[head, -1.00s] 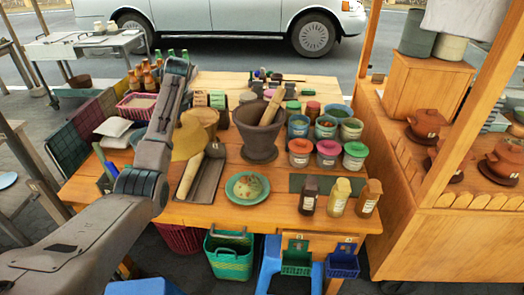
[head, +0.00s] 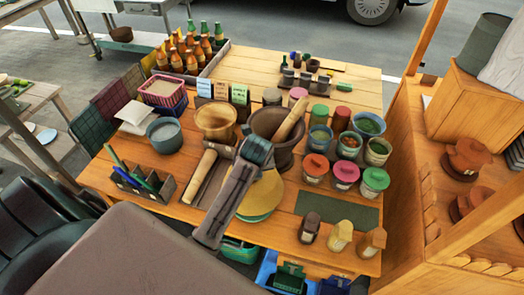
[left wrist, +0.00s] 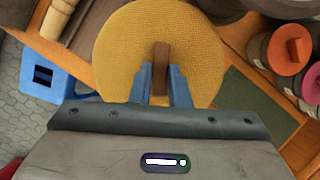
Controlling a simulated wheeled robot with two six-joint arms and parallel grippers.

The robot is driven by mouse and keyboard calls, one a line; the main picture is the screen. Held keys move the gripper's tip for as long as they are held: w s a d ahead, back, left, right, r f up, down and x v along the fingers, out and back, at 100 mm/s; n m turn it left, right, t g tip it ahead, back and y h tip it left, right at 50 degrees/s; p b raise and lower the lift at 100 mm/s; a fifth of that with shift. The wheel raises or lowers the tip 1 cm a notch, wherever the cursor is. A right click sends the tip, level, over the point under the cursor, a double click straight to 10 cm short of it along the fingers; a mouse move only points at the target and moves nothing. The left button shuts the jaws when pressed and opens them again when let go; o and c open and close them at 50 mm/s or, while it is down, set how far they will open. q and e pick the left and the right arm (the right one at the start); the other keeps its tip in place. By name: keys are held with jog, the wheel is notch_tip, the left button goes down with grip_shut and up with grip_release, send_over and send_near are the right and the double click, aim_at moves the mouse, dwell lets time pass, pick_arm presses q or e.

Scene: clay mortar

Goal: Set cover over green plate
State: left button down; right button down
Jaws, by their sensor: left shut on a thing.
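The cover (head: 268,192) is a round yellow woven dome with a brown handle. In the left wrist view, my left gripper (left wrist: 160,84) has its blue fingers shut on that handle, and the cover (left wrist: 120,50) fills the upper middle. In the head view my left arm crosses in front of the cover and hides part of it and the fingertips. The cover lies over the green plate (head: 254,218), whose near rim shows below the cover's edge. I cannot tell whether the cover touches the plate. My right gripper is not in view.
A dark mortar (head: 264,122) with a pestle stands just behind the cover. Lidded jars (head: 345,172) stand to its right and small bottles (head: 340,237) at the front right. A wooden pestle (head: 200,175) lies on a tray to the left.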

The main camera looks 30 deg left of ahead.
pick_arm(q)
jog(key=shift+s+d, duration=0.1)
jog(key=shift+s, duration=0.15)
jog(key=shift+s+f, duration=0.3)
jog(key=shift+f, duration=0.6)
notch_tip(320, 180, down, 4)
jog(key=shift+w+r, duration=0.15)
jog(key=shift+f+b, duration=0.3)
jog(key=shift+f, duration=1.5)
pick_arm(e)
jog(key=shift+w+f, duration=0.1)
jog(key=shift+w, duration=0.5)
pick_arm(q)
jog(key=c, duration=1.3)
grip_release()
